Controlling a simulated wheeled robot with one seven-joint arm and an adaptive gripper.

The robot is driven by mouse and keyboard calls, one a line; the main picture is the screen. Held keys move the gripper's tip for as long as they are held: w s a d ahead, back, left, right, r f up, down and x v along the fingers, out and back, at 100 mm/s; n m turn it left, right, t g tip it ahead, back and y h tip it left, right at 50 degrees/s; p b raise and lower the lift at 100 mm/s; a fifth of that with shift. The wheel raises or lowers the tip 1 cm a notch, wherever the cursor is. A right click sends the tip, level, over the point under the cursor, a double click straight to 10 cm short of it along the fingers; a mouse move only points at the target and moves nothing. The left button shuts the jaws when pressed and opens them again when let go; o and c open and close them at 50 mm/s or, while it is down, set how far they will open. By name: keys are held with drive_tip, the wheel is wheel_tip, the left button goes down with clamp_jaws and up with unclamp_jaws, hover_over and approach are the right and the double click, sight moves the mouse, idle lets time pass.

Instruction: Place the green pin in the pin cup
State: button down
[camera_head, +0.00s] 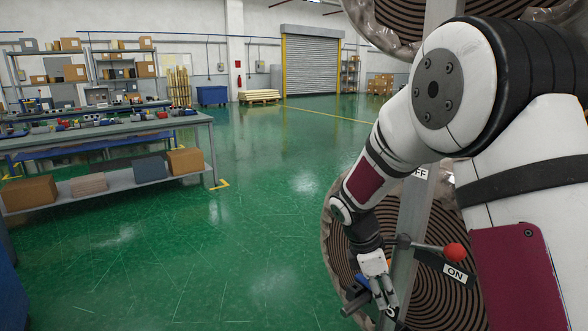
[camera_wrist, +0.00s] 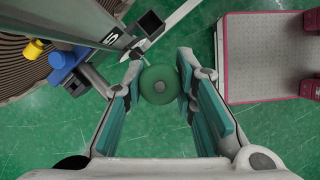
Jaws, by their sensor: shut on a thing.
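In the wrist view, the green pin (camera_wrist: 157,86) shows as a round green disc between the fingertips of my gripper (camera_wrist: 160,74). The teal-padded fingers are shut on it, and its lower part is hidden. A dark, square-ended holder (camera_wrist: 151,23) lies just beyond the fingertips, above the pin in the picture. It may be the pin cup, but I cannot tell for sure. The pin is apart from it. In the head view, my gripper (camera_head: 384,300) hangs low beside the grey post, and the pin cannot be made out.
A grey post (camera_head: 408,225) with a red-knobbed lever (camera_head: 453,252) and an ON label stands beside my arm, before large wrapped rolls (camera_head: 440,285). Green floor (camera_head: 230,230) is clear to the left.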

drive_tip(key=s+a+f+m+g+y+p, duration=0.15)
drive_tip(key=s+f+m+g+y, duration=0.3)
drive_tip(key=m, duration=1.25)
drive_tip(key=s+d+r+n+t+h+p, duration=0.15)
drive_tip(key=s+r+n+t+p, duration=0.35)
drive_tip(key=n, duration=0.8)
drive_tip(key=r+n+t+h+p, duration=0.25)
drive_tip(key=r+n, duration=0.45)
drive_tip(key=n, duration=0.7)
drive_tip(key=w+d+f+y, duration=0.1)
drive_tip(key=w+d+f, duration=0.7)
drive_tip(key=w+d, duration=0.1)
drive_tip(key=shift+w+n+t+p, duration=0.3)
drive_tip(key=shift+w+t+p, duration=0.15)
drive_tip(key=shift+w, duration=0.25)
drive_tip(key=shift+f, duration=0.2)
